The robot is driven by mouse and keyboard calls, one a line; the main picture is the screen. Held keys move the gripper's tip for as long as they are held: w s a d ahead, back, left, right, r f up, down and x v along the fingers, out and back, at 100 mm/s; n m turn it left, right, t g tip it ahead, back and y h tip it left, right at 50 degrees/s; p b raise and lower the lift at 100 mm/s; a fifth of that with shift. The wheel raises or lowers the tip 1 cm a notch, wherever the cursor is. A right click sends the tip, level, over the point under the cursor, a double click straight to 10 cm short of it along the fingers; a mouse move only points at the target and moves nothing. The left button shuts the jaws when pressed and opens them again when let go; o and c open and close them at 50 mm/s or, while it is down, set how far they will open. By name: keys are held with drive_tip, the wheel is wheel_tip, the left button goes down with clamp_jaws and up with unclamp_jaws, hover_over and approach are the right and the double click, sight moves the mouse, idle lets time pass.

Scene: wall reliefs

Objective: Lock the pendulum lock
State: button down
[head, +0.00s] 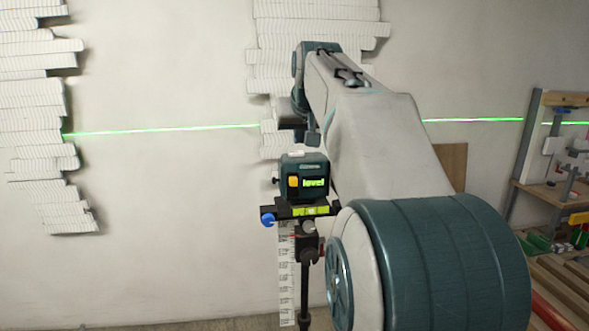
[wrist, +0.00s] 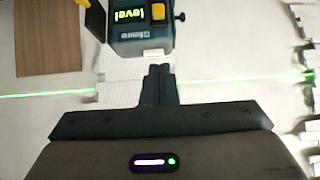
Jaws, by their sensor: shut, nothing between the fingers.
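The laser level (head: 304,181) is a dark teal box with a lit green display reading "level". It stands on a black mount in the head view and also shows at the top of the wrist view (wrist: 140,43). On its face is a small yellow-orange switch (head: 293,182), probably the pendulum lock, seen also in the wrist view (wrist: 159,29). My gripper (wrist: 160,70) is shut and empty, its fingertips apart from the switch, over the wall in the wrist view. In the head view my arm hides much of the gripper, which is above the level.
A bubble-level mount with a blue knob (head: 268,219) and a pole (head: 304,285) hold the laser level. A green laser line crosses the wall. White slatted reliefs (head: 40,120) hang there. A shelf with tools (head: 560,190) stands at the right.

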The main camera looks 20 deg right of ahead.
hover_over(293, 177)
drive_tip(key=s, duration=0.3)
wheel_tip(293, 177, down, 7)
drive_tip(key=shift+w+a+f+p, duration=0.1)
drive_tip(key=shift+a+f+p, duration=0.1)
drive_tip(key=shift+f, duration=0.45)
drive_tip(key=shift+a+f+p, duration=0.15)
drive_tip(key=shift+f+p, duration=0.05)
drive_tip(key=shift+f, duration=1.2)
drive_tip(key=shift+f+b, duration=1.65)
drive_tip(key=shift+f, duration=0.55)
